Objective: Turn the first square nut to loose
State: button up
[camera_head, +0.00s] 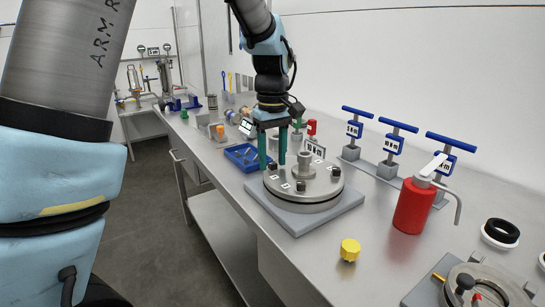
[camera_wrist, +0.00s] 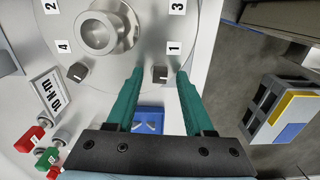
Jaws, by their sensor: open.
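A round steel flange lid (camera_head: 318,187) with a central pipe stub sits on a grey square base plate on the bench. Dark square nuts stand around its rim beside number labels. The nut by label 1 (camera_wrist: 160,74) and the nut by label 4 (camera_wrist: 78,72) show in the wrist view. My gripper (camera_wrist: 160,75) has two green fingers, spread apart and pointing at the lid. The nut by label 1 appears between the fingertips, with a gap on each side. In the head view my gripper (camera_head: 272,165) is down at the lid's far-left rim; finger height against the nut is unclear.
A blue tray (camera_head: 242,157) lies behind the lid. A yellow knob (camera_head: 349,250) lies in front. The bench's left edge runs close to the base plate.

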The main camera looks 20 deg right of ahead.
aim_at(272, 163)
notch_tip(272, 163, up, 11)
jog(key=b, duration=0.1)
dwell(0.4)
jog(key=shift+f, duration=0.15)
jog(key=w+a+f, duration=0.2)
jog(key=a+f, duration=0.2)
jog(key=a, duration=0.3)
jog(key=w+a+f, duration=0.1)
jog(key=a+f, duration=0.3)
jog(key=a, duration=0.3)
jog(key=s+a+f+m, duration=0.1)
jog(key=s+a+f, duration=0.2)
jog(key=a, duration=0.5)
jog(key=s+a+f+m+t, duration=0.1)
jog(key=s+a+f, duration=0.3)
jog(key=a, duration=0.5)
jog(key=shift+f+m+t, duration=0.3)
jog(key=shift+f+m, duration=0.1)
jog(key=shift+f, duration=0.4)
